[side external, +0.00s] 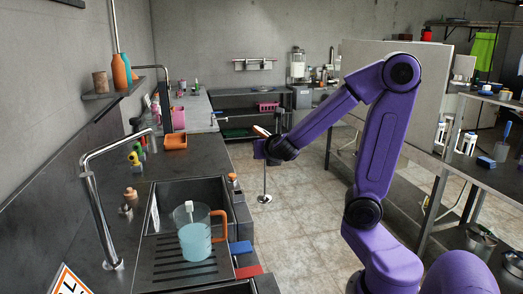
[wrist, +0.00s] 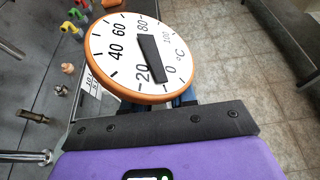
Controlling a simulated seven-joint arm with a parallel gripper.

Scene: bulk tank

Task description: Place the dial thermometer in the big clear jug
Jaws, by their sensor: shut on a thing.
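The dial thermometer (wrist: 143,54) has a round white face with an orange rim and a black pointer. It fills the upper middle of the wrist view. My gripper (side external: 265,146) is shut on it, in the air right of the sink and above floor level. The big clear jug (side external: 195,241) stands upright on the sink's ribbed drainer, with pale blue liquid and an orange handle. A white piece sticks up inside it. The jug is not visible in the wrist view.
A tall curved tap (side external: 91,200) stands left of the jug. A blue block (side external: 240,247) and a red block (side external: 249,271) lie at the sink's right edge. An orange tray (side external: 174,142) sits farther back. The air between gripper and jug looks clear.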

